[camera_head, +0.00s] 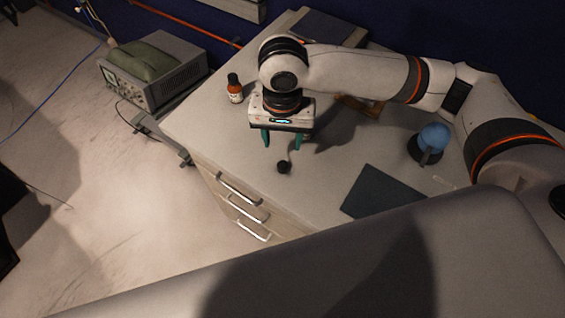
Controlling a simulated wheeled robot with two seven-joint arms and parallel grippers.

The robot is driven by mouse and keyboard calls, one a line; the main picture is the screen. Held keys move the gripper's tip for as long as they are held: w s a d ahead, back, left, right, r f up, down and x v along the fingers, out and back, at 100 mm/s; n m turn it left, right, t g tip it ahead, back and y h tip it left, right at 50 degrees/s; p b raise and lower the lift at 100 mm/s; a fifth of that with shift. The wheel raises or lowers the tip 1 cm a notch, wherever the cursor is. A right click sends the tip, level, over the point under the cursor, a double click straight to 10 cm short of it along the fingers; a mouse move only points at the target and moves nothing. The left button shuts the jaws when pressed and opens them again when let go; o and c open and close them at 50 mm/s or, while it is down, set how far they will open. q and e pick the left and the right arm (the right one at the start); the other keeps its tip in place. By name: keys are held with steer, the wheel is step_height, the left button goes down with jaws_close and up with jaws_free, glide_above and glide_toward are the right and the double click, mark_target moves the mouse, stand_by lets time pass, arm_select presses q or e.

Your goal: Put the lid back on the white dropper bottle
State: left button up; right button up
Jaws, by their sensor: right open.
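A small black piece (284,167), which looks like a dropper lid, lies near the front edge of the white cabinet top. A thin part seems to extend from it towards the gripper. My right gripper (281,141) points down just behind it, with its two green fingers apart and nothing seen between them. I cannot make out a white dropper bottle; the only clear bottle is an orange-brown one (235,93) with a dark cap and pale label, upright to the left of the gripper. My left gripper is not in view.
The cabinet top (330,175) is clear around the black piece. A dark flat pad (380,193) lies to the right, and a blue ball on a dark stand (434,137) is behind it. A grey instrument (155,70) stands off the cabinet at left. Drawer handles (239,189) face front.

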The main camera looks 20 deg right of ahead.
mark_target(283, 165)
step_height(283, 165, down, 3)
steer(key=shift+r, duration=0.1)
steer(key=shift+f, duration=0.7)
step_height(283, 165, down, 5)
steer(key=shift+s+r+p, duration=0.1)
steer(key=shift+s+p, duration=0.05)
steer(key=shift+p, duration=0.55)
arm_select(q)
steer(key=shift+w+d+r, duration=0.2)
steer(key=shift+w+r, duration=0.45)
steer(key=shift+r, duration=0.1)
arm_select(e)
steer(key=c, duration=1.1)
